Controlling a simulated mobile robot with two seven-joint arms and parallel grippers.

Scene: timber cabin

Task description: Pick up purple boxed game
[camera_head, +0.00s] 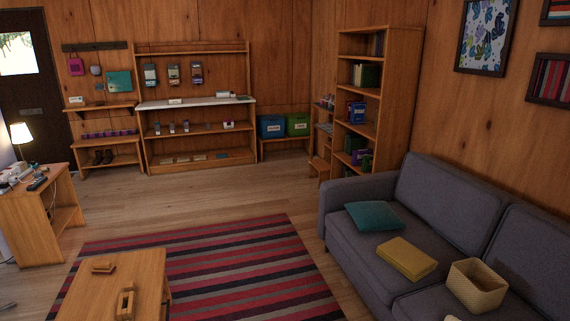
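I cannot make out for sure which thing is the purple boxed game. A blue-purple box (356,111) stands on a middle shelf of the tall wooden bookcase (400,85) at the right of the back wall. A smaller purple item (359,157) stands on a lower shelf of the same bookcase, beside green ones. Both are far off and too small to read. Neither of my grippers shows in the head view.
A grey sofa (350,208) with cushions and a basket (476,287) fills the right side. A low wooden table (140,270) stands on the striped rug (240,262) in front. A side table (25,215) is at left. Open wooden floor (215,195) lies between rug and shelves.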

